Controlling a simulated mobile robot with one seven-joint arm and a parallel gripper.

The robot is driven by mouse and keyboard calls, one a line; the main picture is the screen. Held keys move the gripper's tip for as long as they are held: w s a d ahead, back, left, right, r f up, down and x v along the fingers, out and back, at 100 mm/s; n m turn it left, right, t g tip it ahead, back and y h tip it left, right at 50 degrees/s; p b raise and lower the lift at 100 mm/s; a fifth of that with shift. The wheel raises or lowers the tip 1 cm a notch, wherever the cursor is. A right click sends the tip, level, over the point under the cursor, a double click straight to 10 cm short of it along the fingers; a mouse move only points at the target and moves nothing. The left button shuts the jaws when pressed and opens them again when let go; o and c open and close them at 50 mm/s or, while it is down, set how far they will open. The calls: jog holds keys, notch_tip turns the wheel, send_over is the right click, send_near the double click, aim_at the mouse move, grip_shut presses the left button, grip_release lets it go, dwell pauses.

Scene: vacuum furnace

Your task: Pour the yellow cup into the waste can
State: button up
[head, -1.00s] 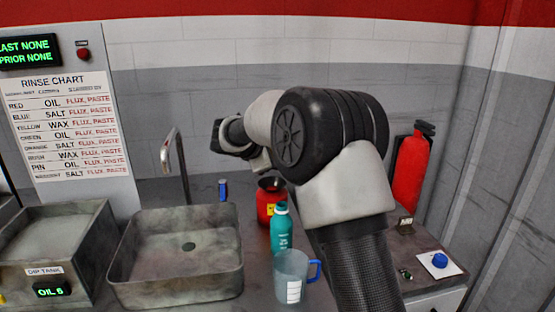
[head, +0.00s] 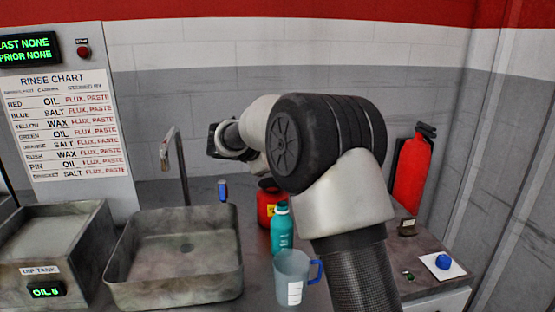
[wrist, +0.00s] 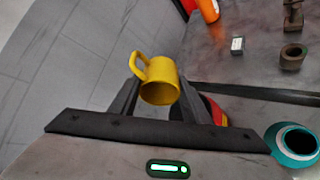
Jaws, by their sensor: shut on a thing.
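The yellow cup (wrist: 160,82) is between the fingers of my gripper (wrist: 158,98) in the wrist view, its handle toward the upper left. My gripper is shut on it. Whether anything is in the cup cannot be seen. The red can with a yellow label (head: 267,203), apparently the waste can, stands on the bench behind the teal bottle in the head view. In the wrist view part of it (wrist: 219,115) shows just right of the right finger, partly hidden by the gripper. The cup and gripper do not show in the head view.
The teal bottle (head: 281,230) and a clear blue-handled jug (head: 292,277) stand in front of the can. A sink (head: 122,284) with a tap (head: 181,165) lies left. A small blue item (head: 222,191) stands behind. A red extinguisher (head: 411,172) is at right.

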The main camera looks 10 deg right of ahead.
jog(key=shift+a+r+t+h+b, duration=0.1)
jog(key=shift+t+h+b, duration=0.35)
jog(key=shift+b, duration=1)
dwell(0.3)
dwell(0.4)
